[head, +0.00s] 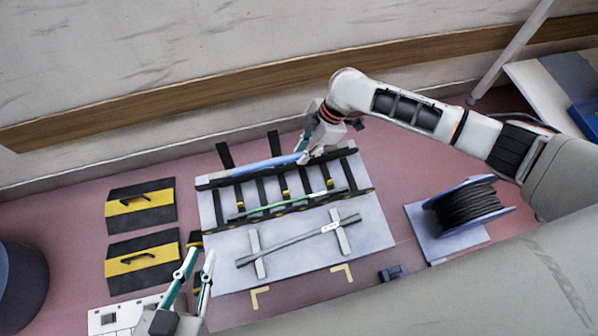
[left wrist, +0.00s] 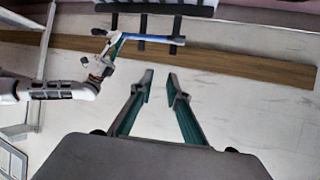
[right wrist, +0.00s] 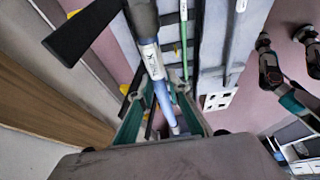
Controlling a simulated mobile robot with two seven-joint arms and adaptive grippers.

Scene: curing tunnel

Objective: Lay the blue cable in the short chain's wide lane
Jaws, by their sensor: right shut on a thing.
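The blue cable (head: 262,165) runs along the far side of the black ladder-like chain (head: 212,209). I cannot tell whether it rests in the lane or is held just above it. My right gripper (head: 304,149) is shut on the cable near its right part. In the right wrist view the blue cable (right wrist: 166,110) passes between the fingers, with a white label on it. A green cable (head: 285,203) lies in the chain's near lane. My left gripper (head: 194,268) is open and empty, left of the board.
A grey labelled cable (head: 300,240) lies across two white rests on the pale board (head: 375,235). A black cable reel (head: 467,207) stands at right. Two black-and-yellow panels (head: 141,205) lie at left. The wall rises close behind the chain.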

